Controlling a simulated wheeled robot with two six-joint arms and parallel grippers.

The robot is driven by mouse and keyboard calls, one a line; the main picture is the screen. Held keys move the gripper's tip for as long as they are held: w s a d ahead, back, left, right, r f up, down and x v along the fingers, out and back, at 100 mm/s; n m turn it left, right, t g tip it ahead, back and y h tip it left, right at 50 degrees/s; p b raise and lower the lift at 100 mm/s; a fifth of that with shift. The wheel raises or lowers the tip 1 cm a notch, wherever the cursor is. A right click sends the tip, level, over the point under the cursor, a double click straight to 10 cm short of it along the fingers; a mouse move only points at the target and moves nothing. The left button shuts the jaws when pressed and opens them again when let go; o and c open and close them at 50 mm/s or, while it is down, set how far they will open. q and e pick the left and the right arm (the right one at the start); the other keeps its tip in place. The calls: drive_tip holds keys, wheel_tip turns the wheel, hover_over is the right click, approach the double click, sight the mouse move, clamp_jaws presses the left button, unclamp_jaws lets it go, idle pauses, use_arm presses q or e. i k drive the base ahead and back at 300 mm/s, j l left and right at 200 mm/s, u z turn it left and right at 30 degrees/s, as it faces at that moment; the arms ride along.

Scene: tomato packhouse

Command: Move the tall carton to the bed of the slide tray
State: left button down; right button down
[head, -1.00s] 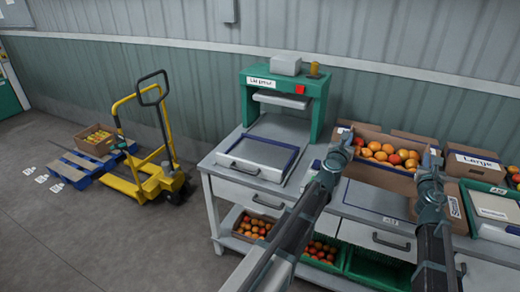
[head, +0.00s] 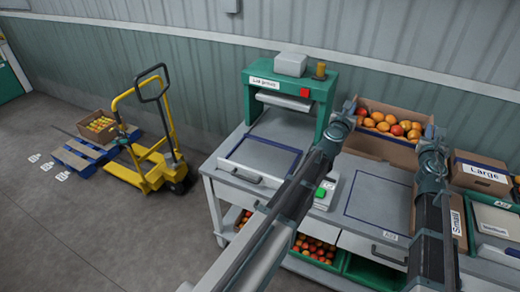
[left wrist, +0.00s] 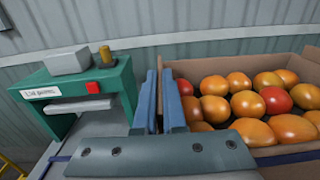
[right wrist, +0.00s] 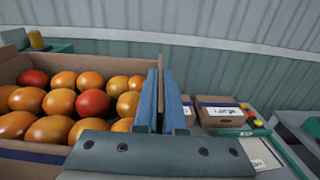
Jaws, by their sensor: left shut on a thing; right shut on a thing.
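The tall carton (head: 382,147) is brown, open-topped and full of orange and red tomatoes. It is held at the back right of the head view and looks raised above the bench. My left gripper (head: 346,108) is shut on its left wall, also seen in the left wrist view (left wrist: 159,95). My right gripper (head: 433,138) is shut on its right wall, also in the right wrist view (right wrist: 161,98). The slide tray (head: 240,178), with a front handle and a blue-outlined bed, lies empty left of the carton. The carton's underside is hidden.
The green lid press (head: 262,98) stands behind the slide tray. A blue-outlined bench area (head: 378,200) below the carton is clear. A box marked Large (head: 483,176) and a green crate (head: 499,222) stand at right. A yellow pallet truck (head: 150,165) is on the floor at left.

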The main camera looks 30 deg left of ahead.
sight(262, 159)
drive_tip(key=j, duration=0.4)
drive_tip(key=i+j, duration=0.15)
drive_tip(key=j, duration=0.7)
drive_tip(key=j+u, duration=0.1)
drive_tip(key=j, duration=1)
drive_tip(key=k, duration=0.05)
